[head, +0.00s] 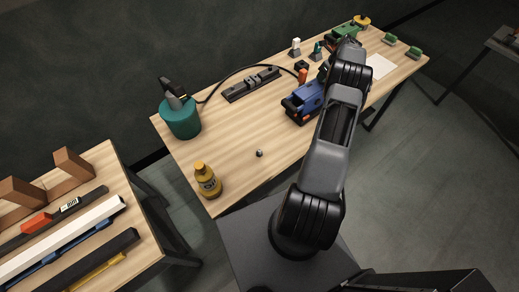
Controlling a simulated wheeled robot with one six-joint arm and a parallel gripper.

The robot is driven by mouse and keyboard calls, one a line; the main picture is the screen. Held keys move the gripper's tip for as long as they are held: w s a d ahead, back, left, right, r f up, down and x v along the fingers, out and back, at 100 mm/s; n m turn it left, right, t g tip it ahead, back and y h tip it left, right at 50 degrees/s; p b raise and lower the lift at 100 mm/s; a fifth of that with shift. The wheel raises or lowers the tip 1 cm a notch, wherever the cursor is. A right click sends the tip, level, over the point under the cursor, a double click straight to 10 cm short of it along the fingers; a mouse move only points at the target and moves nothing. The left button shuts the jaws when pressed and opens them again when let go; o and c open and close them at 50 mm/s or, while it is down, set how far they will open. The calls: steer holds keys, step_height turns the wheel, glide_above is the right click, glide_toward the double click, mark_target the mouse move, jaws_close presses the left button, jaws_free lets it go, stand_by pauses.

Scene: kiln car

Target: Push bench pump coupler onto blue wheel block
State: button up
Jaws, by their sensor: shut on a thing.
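The bench pump (180,118) is a teal can with a dark handle at the left back of the bench. Its black hose (245,68) arches right to a small orange piece (303,77), which looks like the coupler. This piece shows just behind the blue wheel block (302,103), apart from it in the picture; its height is unclear. The block is blue with dark and orange parts, and my arm covers its right side.
A yellow bottle (207,180) and a tiny dark piece (259,153) stand nearer. A green block (345,31) and white and teal pieces stand at the far end. The front left benchtop is mostly clear.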

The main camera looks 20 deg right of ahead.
steer(key=o, duration=1.1)
steer(key=shift+c, duration=0.3)
steer(key=shift+s+r, duration=0.1)
steer(key=shift+r, duration=0.15)
steer(key=shift+p+v, duration=1.15)
steer(key=shift+v, duration=0.85)
steer(key=b+v, duration=0.3)
steer(key=v, duration=1)
steer(key=shift+s+r, duration=0.25)
steer(key=shift+r, duration=0.1)
